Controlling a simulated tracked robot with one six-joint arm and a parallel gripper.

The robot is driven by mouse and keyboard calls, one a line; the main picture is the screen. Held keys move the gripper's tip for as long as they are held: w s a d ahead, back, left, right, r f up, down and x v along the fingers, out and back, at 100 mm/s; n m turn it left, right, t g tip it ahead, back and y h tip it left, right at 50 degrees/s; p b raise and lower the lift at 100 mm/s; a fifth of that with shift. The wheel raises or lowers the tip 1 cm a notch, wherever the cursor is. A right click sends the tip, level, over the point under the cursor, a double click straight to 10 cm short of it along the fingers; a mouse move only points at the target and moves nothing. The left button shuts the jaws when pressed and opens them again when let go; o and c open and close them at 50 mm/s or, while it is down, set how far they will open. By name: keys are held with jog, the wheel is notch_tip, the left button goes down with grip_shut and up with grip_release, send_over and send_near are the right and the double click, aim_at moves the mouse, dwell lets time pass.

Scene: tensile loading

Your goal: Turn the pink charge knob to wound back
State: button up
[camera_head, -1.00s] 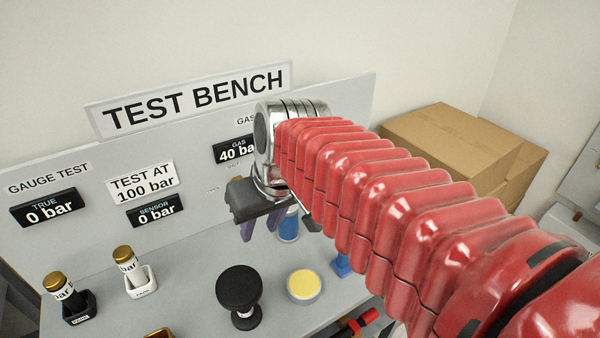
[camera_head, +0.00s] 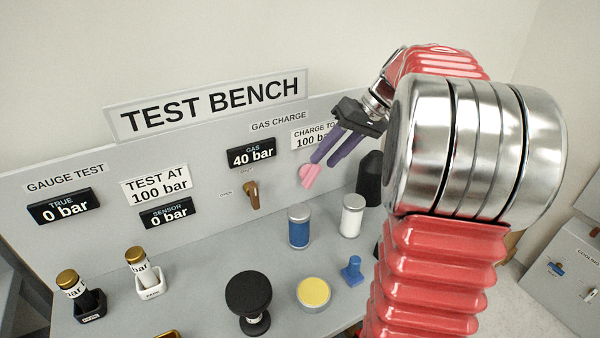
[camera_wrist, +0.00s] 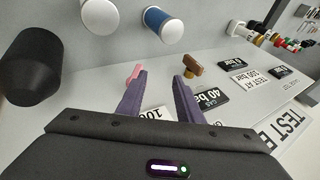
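The pink charge knob (camera_head: 311,176) sits on the bench's upright panel, under the "CHARGE TO 100 bar" sign (camera_head: 316,137). My gripper (camera_head: 324,162) is in front of the panel at the knob, its two purple fingers pointing down-left at it. In the wrist view my gripper (camera_wrist: 158,78) has its fingers apart with a gap between them. There the knob (camera_wrist: 133,74) shows beside the left fingertip, partly hidden by it, not clearly between the fingers. I cannot tell whether they touch. The gas display (camera_head: 251,154) reads 40 bar.
A brown valve handle (camera_head: 252,196) is on the panel left of the knob. Below stand a blue cylinder (camera_head: 299,228), a white cylinder (camera_head: 352,217) and a black one (camera_head: 369,180). A black round knob (camera_head: 248,292) and a yellow disc (camera_head: 313,291) are nearer.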

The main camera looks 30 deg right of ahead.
jog(key=t+y, duration=0.1)
send_near(315, 178)
jog(key=v, duration=0.3)
jog(key=shift+s+r, duration=0.15)
jog(key=x, duration=1.3)
jog(key=shift+w+a+f, duration=0.15)
jog(key=shift+w+f, duration=0.1)
jog(key=shift+f, duration=0.05)
grip_shut()
